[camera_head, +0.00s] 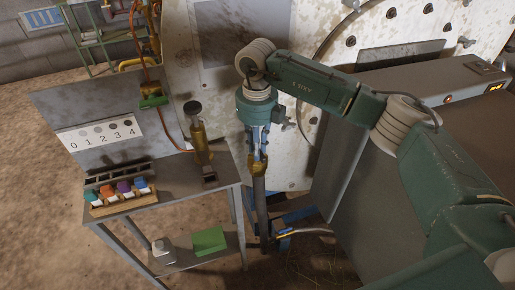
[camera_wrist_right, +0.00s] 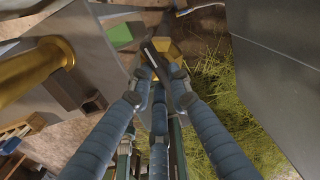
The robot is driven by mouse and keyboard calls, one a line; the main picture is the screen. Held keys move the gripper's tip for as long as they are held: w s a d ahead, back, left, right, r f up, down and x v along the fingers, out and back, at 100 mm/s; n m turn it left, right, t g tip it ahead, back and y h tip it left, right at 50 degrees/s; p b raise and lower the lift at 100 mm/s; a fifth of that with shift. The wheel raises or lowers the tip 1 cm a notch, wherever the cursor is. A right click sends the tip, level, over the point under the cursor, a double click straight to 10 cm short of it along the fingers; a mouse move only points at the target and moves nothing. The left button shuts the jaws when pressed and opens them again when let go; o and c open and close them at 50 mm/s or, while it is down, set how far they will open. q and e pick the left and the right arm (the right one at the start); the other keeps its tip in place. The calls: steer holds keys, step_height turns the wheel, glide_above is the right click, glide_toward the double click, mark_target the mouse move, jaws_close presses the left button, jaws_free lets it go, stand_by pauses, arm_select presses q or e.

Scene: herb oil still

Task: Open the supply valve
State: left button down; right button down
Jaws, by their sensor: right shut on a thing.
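The supply valve is a brass fitting (camera_head: 258,169) on top of a grey upright pipe (camera_head: 261,210), to the right of the small table. My right gripper (camera_head: 259,153) points down onto it from above. In the right wrist view its blue fingers (camera_wrist_right: 160,78) close on a dark lever (camera_wrist_right: 151,55) beside the valve's brass body (camera_wrist_right: 173,47). The fingers hide part of the lever, so its full angle is hard to tell. My left gripper is not in view.
The grey table (camera_head: 188,182) holds a rack of coloured-cap bottles (camera_head: 118,190) and a brass cylinder (camera_head: 199,137). A board numbered 0 to 4 (camera_head: 100,135) stands behind. A green block (camera_head: 209,241) lies on the lower shelf. A large grey cabinet (camera_head: 365,150) stands close right.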

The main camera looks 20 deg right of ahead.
steer(key=shift+w+r+m, duration=0.1)
steer(key=shift+m, duration=0.7)
steer(key=c, duration=1.6)
jaws_free()
step_height(320, 180, up, 12)
